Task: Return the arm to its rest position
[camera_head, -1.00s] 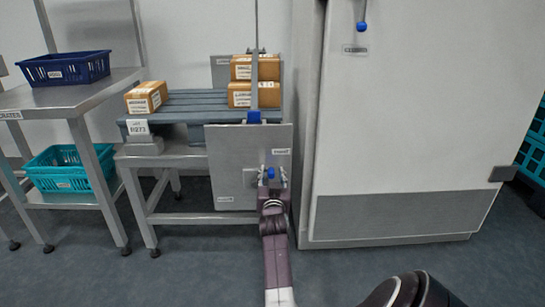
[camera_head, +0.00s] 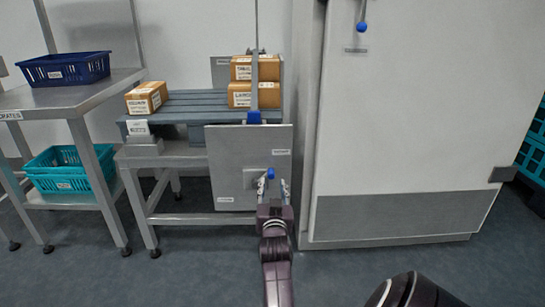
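My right gripper (camera_head: 272,186) is in the lower middle, its fingers pointing up and away from me. Its two fingers are apart, with nothing seen held between them. A blue-tipped handle (camera_head: 270,173) on a grey metal panel (camera_head: 235,150) shows just beyond the fingertips; I cannot tell if they touch it. My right arm (camera_head: 277,270) reaches up from the bottom edge. My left gripper is not in view.
Behind the panel, cardboard boxes (camera_head: 147,97) sit on a grey-blue pallet (camera_head: 190,103). A metal shelf (camera_head: 85,95) at left holds a navy crate (camera_head: 65,69) and a teal crate (camera_head: 70,168). A large white door (camera_head: 420,110) fills the right. The floor (camera_head: 180,275) in front is clear.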

